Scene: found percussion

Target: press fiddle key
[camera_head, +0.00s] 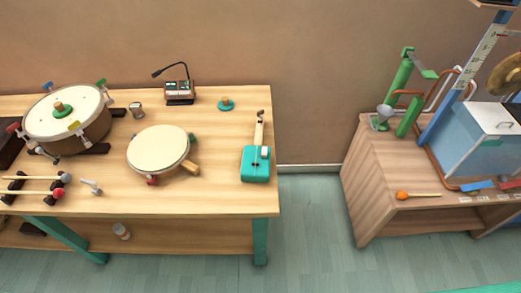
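A small teal box with a long wooden neck (256,164) lies at the right end of the wooden table and looks like the fiddle. Its neck points toward the wall. A small white piece (265,153) sits on the right of its body and may be the key; it is too small to tell whether it is pressed. Neither of my grippers shows in the head view.
Left of the fiddle are a round frame drum (158,149), a large drum (66,118), mallets (38,192) and a small device with a microphone (179,92). A floor gap separates the table from a wooden cabinet (375,190) holding green and blue apparatus.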

